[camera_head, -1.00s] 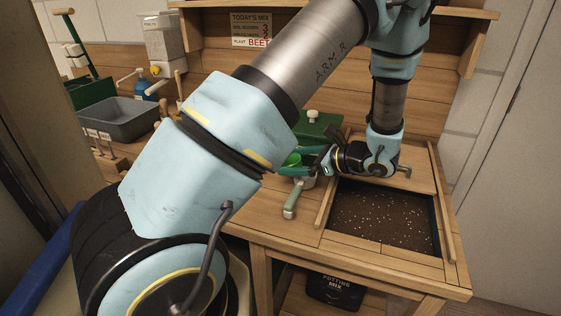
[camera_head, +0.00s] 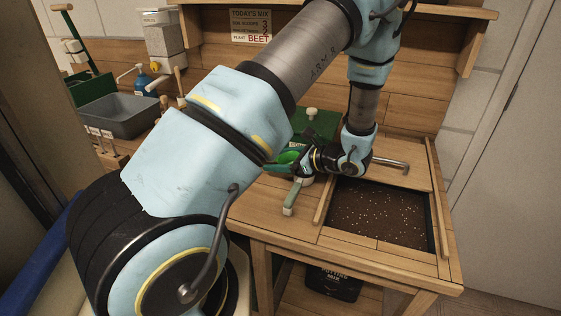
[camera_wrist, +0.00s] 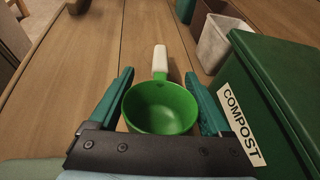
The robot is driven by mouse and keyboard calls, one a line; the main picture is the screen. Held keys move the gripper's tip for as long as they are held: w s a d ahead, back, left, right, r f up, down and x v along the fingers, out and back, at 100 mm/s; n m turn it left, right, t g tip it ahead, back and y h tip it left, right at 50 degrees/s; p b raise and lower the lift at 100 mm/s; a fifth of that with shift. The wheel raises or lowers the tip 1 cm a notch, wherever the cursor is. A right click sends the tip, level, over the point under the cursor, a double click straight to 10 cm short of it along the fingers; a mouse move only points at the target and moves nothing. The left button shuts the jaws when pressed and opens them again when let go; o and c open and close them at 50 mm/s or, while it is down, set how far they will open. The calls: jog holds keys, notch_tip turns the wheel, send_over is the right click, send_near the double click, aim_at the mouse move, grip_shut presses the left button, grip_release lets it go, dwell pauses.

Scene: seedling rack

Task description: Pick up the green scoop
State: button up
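The green scoop (camera_wrist: 160,106) has a round green cup and a white handle (camera_wrist: 160,63) that points away from me in the wrist view. My gripper (camera_wrist: 160,78) is open, with one teal finger on each side of the cup. The right finger looks very close to the rim; I cannot tell if it touches. In the head view the scoop's green cup (camera_head: 287,157) shows just left of my gripper (camera_head: 296,167). My arm hides its handle there.
A green compost bin (camera_wrist: 270,95) stands close on the right in the wrist view, with a pale pot (camera_wrist: 214,42) beyond it. A soil tray (camera_head: 380,215) is to the right.

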jog(key=c, duration=0.8)
jog(key=shift+r, duration=0.1)
